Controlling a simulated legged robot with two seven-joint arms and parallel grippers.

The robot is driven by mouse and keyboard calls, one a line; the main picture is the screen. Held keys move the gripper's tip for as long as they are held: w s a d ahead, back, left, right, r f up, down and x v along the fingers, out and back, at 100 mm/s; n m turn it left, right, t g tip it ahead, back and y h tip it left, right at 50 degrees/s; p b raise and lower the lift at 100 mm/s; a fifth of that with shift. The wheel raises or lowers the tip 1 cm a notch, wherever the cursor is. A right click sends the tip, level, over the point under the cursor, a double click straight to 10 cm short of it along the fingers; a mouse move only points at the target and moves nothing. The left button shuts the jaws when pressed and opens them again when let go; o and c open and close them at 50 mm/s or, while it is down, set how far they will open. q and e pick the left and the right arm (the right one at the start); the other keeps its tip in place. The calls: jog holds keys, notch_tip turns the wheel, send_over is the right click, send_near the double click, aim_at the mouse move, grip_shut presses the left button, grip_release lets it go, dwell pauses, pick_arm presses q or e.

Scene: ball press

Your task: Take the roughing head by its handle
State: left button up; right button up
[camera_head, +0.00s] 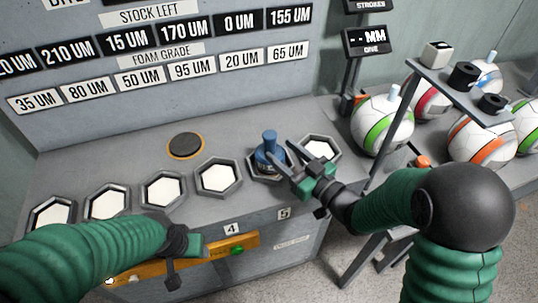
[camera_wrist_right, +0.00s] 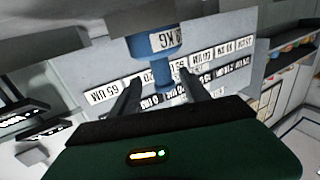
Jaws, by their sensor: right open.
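A blue head with an upright handle (camera_head: 269,142) sits in a hexagonal socket near the right end of the bench's row; a white label with dark letters is on its body (camera_wrist_right: 165,41). This appears to be the roughing head. My right gripper (camera_head: 279,160) is open at its right side, partly hiding it. In the right wrist view, the blue handle (camera_wrist_right: 166,73) shows between the two open fingers (camera_wrist_right: 163,95); I cannot tell whether they touch it. My left gripper (camera_head: 182,246) is low over the bench front, its jaws unclear.
Several hexagonal sockets with white discs (camera_head: 218,176) line the bench. A dark round pad with an orange rim (camera_head: 186,145) lies behind them. A panel of foam grade labels (camera_head: 160,55) stands at the back. Balls (camera_head: 382,127) and a small raised shelf (camera_head: 455,90) are on the right.

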aim_at(274, 145)
jog(key=shift+w+a+r, duration=0.1)
jog(key=shift+w+a, duration=0.15)
jog(key=shift+a, duration=0.35)
jog(key=shift+w+a+r, duration=0.1)
jog(key=shift+w+a, duration=0.15)
jog(key=shift+a, duration=0.3)
jog(key=shift+w+a, duration=0.2)
jog(key=shift+w, duration=0.35)
jog(key=shift+w+a, duration=0.2)
jog(key=shift+w, duration=0.35)
jog(key=shift+w+d+f, duration=0.1)
jog(key=shift+w+d, duration=0.05)
jog(key=shift+w, duration=0.35)
jog(key=shift+s+a, duration=0.1)
jog(key=shift+a, duration=0.3)
jog(key=shift+c, duration=0.4)
jog(key=shift+a, duration=0.4)
jog(key=c, duration=0.5)
jog(key=shift+c, duration=1)
jog(key=shift+d, duration=0.35)
grip_shut()
pick_arm(q)
jog(key=shift+s+d+f, duration=0.1)
